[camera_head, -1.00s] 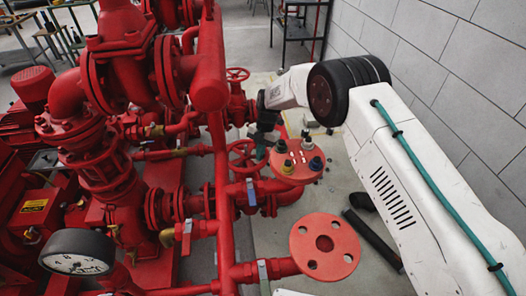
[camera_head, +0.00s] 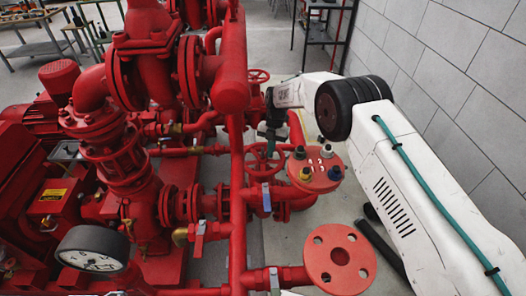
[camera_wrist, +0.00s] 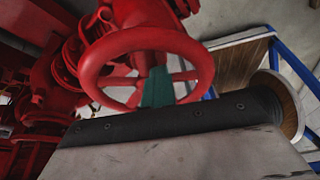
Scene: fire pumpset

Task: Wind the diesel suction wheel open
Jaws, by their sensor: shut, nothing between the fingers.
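A red handwheel (camera_head: 262,172) with spokes sits on the red pipework in the middle of the head view. In the wrist view the red wheel (camera_wrist: 92,62) fills the upper middle, its rim and spokes facing the camera. My gripper (camera_head: 270,143) is at the wheel's far upper side in the head view. In the wrist view the teal fingertips of my gripper (camera_wrist: 157,88) are shut together and overlap the wheel's lower opening and spokes. I cannot tell whether they touch it. The wheel's hub is partly hidden behind them.
Another red handwheel (camera_head: 257,76) stands farther back. A red flange with coloured fittings (camera_head: 315,170) lies right of the near wheel, and a bare flange (camera_head: 340,257) is nearer. A pressure gauge (camera_head: 92,248) is at lower left. A block wall (camera_head: 460,90) bounds the right.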

